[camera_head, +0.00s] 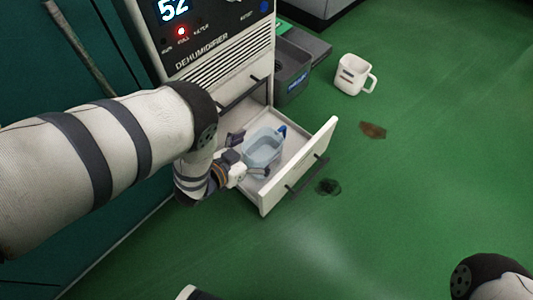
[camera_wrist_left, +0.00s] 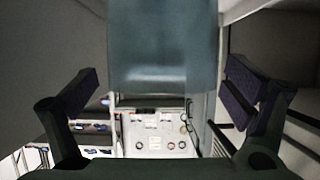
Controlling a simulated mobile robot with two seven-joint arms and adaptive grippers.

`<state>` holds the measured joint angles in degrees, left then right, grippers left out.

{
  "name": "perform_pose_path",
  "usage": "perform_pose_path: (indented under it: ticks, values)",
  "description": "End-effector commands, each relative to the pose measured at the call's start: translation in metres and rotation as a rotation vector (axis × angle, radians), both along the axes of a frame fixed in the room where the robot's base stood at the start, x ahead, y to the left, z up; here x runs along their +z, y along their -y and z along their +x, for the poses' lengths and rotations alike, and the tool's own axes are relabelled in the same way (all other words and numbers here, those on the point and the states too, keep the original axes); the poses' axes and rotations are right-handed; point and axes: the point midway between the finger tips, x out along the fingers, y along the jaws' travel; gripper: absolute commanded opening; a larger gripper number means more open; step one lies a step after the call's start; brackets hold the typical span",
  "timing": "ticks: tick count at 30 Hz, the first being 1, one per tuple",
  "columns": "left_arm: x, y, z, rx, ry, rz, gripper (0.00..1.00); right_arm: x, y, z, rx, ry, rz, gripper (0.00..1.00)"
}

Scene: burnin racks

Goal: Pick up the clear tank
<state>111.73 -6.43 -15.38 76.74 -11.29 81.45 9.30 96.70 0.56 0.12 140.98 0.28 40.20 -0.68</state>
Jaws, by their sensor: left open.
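The clear tank (camera_head: 263,148) is a bluish see-through box with a blue part at its far right corner. It sits in the pulled-out white drawer (camera_head: 291,169) of the dehumidifier (camera_head: 222,48). My left gripper (camera_head: 248,153) reaches into the drawer from the left, its fingers beside the tank. In the left wrist view the gripper (camera_wrist_left: 160,105) is open, with dark finger pads wide apart and the tank (camera_wrist_left: 162,50) between and beyond them. I cannot tell whether a finger touches the tank. My right gripper does not show, only a piece of my right arm.
A white mug (camera_head: 353,75) stands on the green floor (camera_head: 430,150) to the right. A dark bin (camera_head: 291,72) is beside the dehumidifier. A brown patch (camera_head: 373,131) and a dark spot (camera_head: 327,187) lie right of the drawer. The floor at right is mostly free.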

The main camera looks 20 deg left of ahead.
Motion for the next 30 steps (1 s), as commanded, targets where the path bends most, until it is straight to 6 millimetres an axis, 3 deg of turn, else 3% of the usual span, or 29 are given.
perform_pose_path:
  ticks: [3,6,13,24,30]
  values:
    - [-0.01,0.007,0.023,-0.002,0.001,0.0,0.95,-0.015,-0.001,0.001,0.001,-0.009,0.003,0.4]
    - [-0.013,0.011,0.033,-0.001,0.001,-0.001,0.95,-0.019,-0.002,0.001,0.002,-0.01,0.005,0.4]
    - [-0.012,0.011,0.036,0.0,0.0,0.0,0.95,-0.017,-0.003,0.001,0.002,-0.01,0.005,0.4]
    - [-0.012,0.011,0.035,0.0,0.0,0.001,0.13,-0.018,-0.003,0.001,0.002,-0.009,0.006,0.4]
    - [-0.011,0.011,0.036,0.0,0.004,0.001,0.1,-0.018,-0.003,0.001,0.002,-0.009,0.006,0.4]
